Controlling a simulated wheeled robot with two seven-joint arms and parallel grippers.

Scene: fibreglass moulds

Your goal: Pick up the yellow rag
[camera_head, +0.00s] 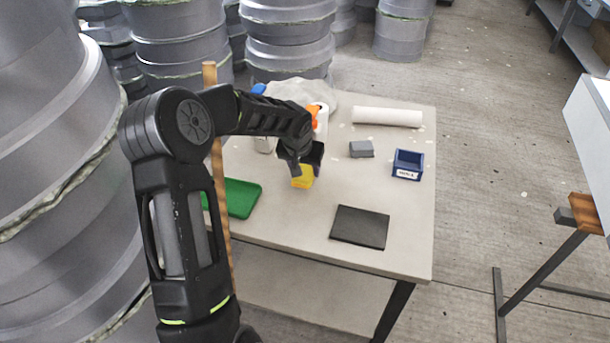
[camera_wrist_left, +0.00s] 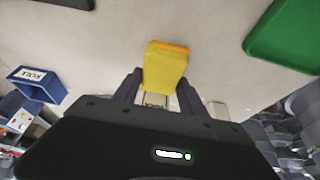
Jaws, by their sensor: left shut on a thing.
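The yellow rag (camera_head: 303,178) is a small folded yellow block over the middle of the table, partly hidden by my gripper in the head view. My left gripper (camera_head: 299,167) is shut on it. In the left wrist view the rag (camera_wrist_left: 166,65) sits between the two dark fingers of the left gripper (camera_wrist_left: 158,92) and sticks out past their tips, with an orange edge at its far end. I cannot tell for sure whether the rag touches the table. My right gripper is in neither view.
On the table (camera_head: 290,228) lie a green tray (camera_head: 240,198), a dark flat pad (camera_head: 359,227), a grey block (camera_head: 361,149), a blue bin (camera_head: 408,164) and a white roll (camera_head: 387,117). An orange-topped bottle (camera_head: 318,113) stands behind my gripper. Stacked grey moulds (camera_head: 180,40) crowd the left.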

